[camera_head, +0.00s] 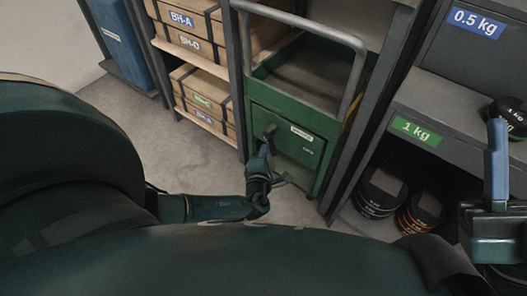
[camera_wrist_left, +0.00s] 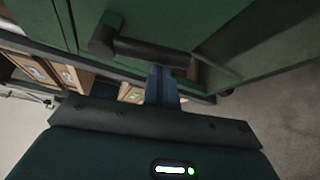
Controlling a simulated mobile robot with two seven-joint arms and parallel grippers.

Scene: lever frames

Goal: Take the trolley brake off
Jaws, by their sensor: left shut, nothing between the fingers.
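The green trolley (camera_head: 262,88) with its grey push handle (camera_head: 361,75) stands in a bay between shelves in the head view. A dark brake lever (camera_head: 270,130) is on its front panel, left of two small white labels. In the left wrist view the lever (camera_wrist_left: 145,50) runs from a round pivot at left towards the right. My left gripper (camera_head: 265,152) is shut and empty. Its blue fingertips (camera_wrist_left: 160,72) are right at the lever's lower edge in the wrist view; I cannot tell whether they touch. My right gripper (camera_head: 497,165) shows partly at the right edge, its jaws unclear.
Wooden crates (camera_head: 203,95) fill the shelf left of the trolley. A dark shelf (camera_head: 455,105) with weight labels is at right, with round black weights (camera_head: 379,193) below it. The grey floor (camera_head: 190,160) left of my arm is clear.

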